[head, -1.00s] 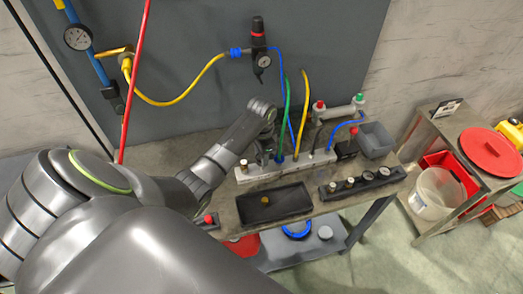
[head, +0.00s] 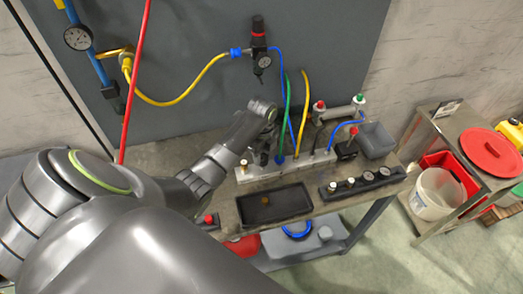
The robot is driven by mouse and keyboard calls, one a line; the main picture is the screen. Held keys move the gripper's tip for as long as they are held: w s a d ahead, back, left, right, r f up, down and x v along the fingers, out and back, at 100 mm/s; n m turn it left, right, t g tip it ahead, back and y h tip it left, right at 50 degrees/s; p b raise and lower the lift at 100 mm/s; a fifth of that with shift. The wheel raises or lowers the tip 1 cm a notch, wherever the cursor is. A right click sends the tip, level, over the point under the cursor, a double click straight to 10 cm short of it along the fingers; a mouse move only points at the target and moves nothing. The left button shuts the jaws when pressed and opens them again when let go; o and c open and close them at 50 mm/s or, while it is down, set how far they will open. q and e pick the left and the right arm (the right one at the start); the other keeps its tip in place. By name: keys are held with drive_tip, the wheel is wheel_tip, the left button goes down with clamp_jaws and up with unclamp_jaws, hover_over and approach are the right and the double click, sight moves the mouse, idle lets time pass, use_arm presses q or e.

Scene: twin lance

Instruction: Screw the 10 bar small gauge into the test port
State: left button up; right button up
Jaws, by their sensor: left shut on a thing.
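A long pale manifold block (head: 300,163) with hose ends and fittings lies along the bench, and I cannot tell which of its openings is the test port. My left gripper (head: 264,156) points down at the left part of this block, just left of the blue and green hoses. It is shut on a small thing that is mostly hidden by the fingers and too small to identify. Several small gauges (head: 351,182) sit in a black rack at the front right of the bench; their markings are not readable. My right gripper is not in view.
A black tray (head: 295,205) with a small brass piece (head: 265,199) lies in front of the block. A grey bin (head: 376,140) stands at the back right of the bench. Blue, green and yellow hoses rise close to my left gripper. A red hose hangs at left.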

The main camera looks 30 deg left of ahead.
use_arm(q)
drive_tip(key=m, duration=0.6)
drive_tip(key=shift+d+f+m, duration=0.1)
drive_tip(key=shift+m, duration=0.3)
drive_tip(key=m, duration=0.5)
drive_tip(key=shift+m, duration=0.4)
drive_tip(key=o, duration=1.1)
drive_tip(key=shift+c, duration=0.2)
